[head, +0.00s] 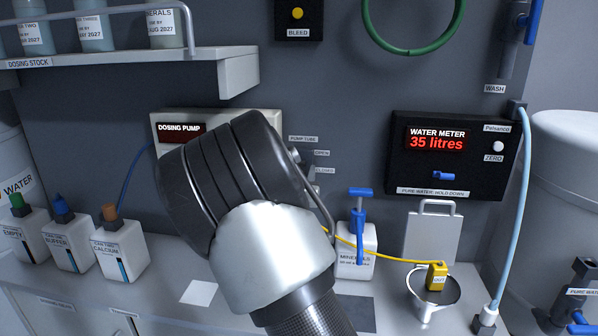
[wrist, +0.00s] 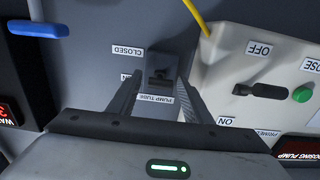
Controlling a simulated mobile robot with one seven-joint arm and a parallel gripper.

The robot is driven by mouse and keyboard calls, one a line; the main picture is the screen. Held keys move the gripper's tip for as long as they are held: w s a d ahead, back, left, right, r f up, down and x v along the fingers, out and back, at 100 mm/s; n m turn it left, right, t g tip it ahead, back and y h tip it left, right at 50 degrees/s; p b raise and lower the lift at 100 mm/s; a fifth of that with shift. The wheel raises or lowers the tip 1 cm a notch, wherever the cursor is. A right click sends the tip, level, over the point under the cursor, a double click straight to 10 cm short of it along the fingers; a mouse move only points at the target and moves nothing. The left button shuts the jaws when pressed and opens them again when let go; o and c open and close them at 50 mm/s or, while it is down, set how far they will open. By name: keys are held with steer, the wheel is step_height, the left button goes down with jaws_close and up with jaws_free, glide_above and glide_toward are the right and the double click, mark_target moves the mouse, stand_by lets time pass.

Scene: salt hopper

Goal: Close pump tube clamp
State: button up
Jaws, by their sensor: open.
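The pump tube clamp (wrist: 161,72) is a small grey block with a dark part, on the wall beside the dosing pump (wrist: 220,70). In the wrist view it sits between the tips of my gripper (wrist: 160,84), whose two fingers are apart on either side. I cannot tell whether they touch it or which way its lever is set. The CLOSED label (wrist: 127,50) and PUMP TUBE label (wrist: 155,99) appear upside down there. In the head view my arm hides the gripper and most of the clamp; the OPEN label (head: 321,153) shows beside it.
The pump's OFF/ON switch (wrist: 260,91) and green button (wrist: 302,94) are close to the gripper. A yellow tube (head: 390,257) runs to a yellow fitting (head: 437,277) over a cup. The water meter (head: 450,150) reads 35 litres. A shelf (head: 130,65) with jars is at upper left.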

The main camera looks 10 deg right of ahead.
steer(key=shift+w, duration=0.15)
steer(key=c, duration=1.1)
steer(key=shift+o, duration=0.2)
steer(key=f+b, duration=0.1)
steer(key=b, duration=0.4)
steer(key=shift+f+t, duration=0.3)
steer(key=shift+t, duration=0.1)
steer(key=t+b, duration=0.1)
steer(key=b, duration=0.5)
steer(key=shift+w+d+f+t+h+b, duration=0.1)
steer(key=shift+f+t+h+b, duration=0.2)
steer(key=shift+t+h, duration=0.1)
steer(key=shift+r+t+b, duration=0.15)
steer(key=shift+t+b, duration=0.15)
steer(key=shift+b, duration=0.5)
steer(key=shift+r, duration=0.2)
